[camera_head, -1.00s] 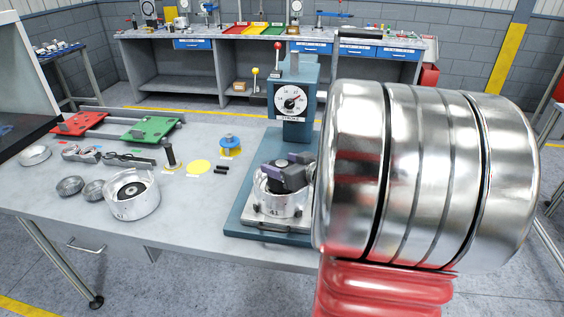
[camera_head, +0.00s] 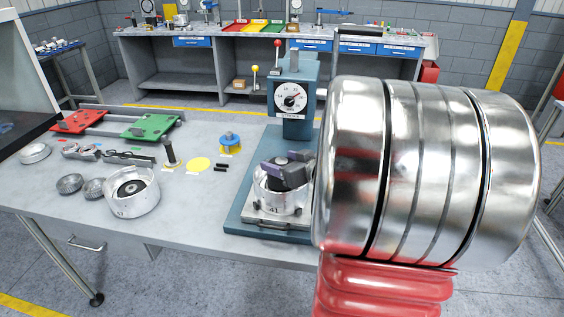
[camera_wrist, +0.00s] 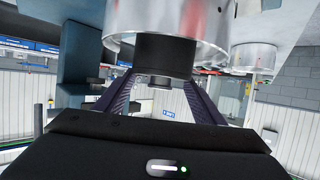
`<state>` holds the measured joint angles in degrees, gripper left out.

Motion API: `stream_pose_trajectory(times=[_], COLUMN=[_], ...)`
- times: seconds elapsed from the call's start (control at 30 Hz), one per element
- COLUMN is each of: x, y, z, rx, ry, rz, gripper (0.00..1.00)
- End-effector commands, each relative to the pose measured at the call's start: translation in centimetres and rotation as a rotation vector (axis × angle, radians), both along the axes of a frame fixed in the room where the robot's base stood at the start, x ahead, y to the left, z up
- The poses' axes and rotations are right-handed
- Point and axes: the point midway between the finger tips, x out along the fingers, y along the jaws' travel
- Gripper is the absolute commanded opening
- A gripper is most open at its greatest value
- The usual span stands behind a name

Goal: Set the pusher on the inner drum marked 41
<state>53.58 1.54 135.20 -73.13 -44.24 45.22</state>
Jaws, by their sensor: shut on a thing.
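The drum marked 41 (camera_head: 277,204) sits upright in the fixture of a blue press at the bench's right part. My gripper (camera_head: 286,172) is just over its open top. In the wrist view, which looks upside down, the drum (camera_wrist: 182,18) fills the top. A black round pusher (camera_wrist: 165,52) stands against the drum between the two dark purple fingers of my gripper (camera_wrist: 160,88), which is shut on it. The pusher's contact with the inner drum is hidden, so I cannot tell whether it is seated.
The press column with a dial (camera_head: 290,98) rises close behind the gripper. Another drum (camera_head: 131,192), a black upright handle (camera_head: 170,153), a blue and yellow part (camera_head: 230,142) and red (camera_head: 79,122) and green (camera_head: 152,127) plates lie to the left. The front middle of the bench is clear.

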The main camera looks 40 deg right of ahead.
Motion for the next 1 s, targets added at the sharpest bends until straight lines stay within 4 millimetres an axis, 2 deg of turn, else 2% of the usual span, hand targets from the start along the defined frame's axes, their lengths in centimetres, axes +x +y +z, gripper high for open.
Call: stream_pose_trajectory(times=[1.0], x=[-0.03], y=[-0.09], z=[-0.44], rx=[-0.001], ry=[-0.001], rz=[-0.001], gripper=[0.27])
